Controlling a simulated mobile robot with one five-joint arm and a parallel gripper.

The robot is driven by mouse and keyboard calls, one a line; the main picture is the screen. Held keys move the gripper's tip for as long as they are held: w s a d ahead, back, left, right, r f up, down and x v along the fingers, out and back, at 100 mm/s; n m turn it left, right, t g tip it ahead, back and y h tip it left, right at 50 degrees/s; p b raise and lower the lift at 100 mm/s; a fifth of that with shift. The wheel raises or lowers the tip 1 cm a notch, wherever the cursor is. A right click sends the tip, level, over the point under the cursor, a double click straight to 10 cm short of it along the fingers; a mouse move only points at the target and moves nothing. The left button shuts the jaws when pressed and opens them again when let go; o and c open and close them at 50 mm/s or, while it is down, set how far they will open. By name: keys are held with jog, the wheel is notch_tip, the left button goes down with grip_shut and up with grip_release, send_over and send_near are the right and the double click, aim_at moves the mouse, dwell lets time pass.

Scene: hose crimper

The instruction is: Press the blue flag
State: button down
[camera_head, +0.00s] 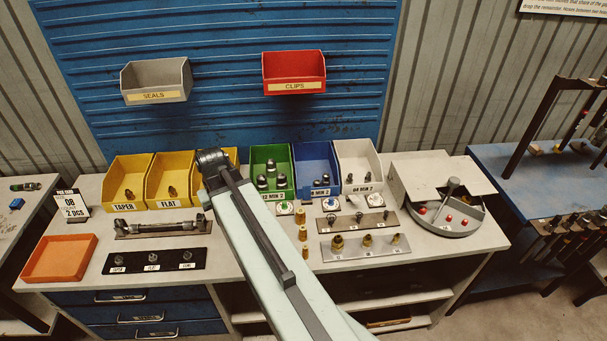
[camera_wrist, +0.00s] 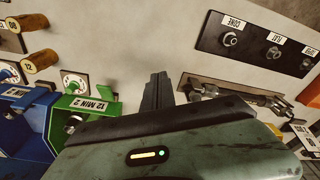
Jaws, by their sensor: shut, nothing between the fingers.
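A small blue piece on a pale square plate (camera_head: 330,204), likely the blue flag, stands on the bench in front of the blue bin (camera_head: 318,161). In the wrist view a blue piece on a plate (camera_wrist: 9,73) shows at the left edge, partly cut off. A similar plate with a green piece (camera_head: 284,208) is beside it, and it also shows in the wrist view (camera_wrist: 75,84). My gripper (camera_wrist: 158,88) is shut and empty above the bench, to the side of the green plate and apart from the blue one. In the head view its fingers are hidden behind my arm.
Yellow bins (camera_head: 127,180), a green bin (camera_head: 271,167) and a white bin (camera_head: 358,164) line the bench's back. Brass fittings (camera_wrist: 38,61), a hose fixture (camera_head: 160,228), a black fitting strip (camera_head: 156,260) and an orange tray (camera_head: 60,257) occupy the bench.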

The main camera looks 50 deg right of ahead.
jog(key=s+d+r+m+p, duration=0.1)
jog(key=s+d+r, duration=0.1)
jog(key=d, duration=0.8)
jog(key=s+d+r+m+t+h+p, duration=0.1)
jog(key=d+r+m+p, duration=0.1)
jog(key=d, duration=0.9)
jog(key=s+d+r+m+h+p, duration=0.1)
jog(key=s+d+r+m, duration=0.1)
jog(key=d, duration=0.8)
jog(key=shift+s+d+r+t+p, duration=0.3)
jog(key=shift+s+d+r, duration=0.1)
jog(key=shift+r, duration=0.4)
jog(key=shift+w+f, duration=0.1)
jog(key=b, duration=0.9)
send_over(307, 193)
jog(key=w, duration=0.1)
notch_tip(307, 193, down, 9)
jog(key=shift+w+d+f, duration=0.1)
jog(key=shift+w+d, duration=0.1)
jog(key=shift+d, duration=0.2)
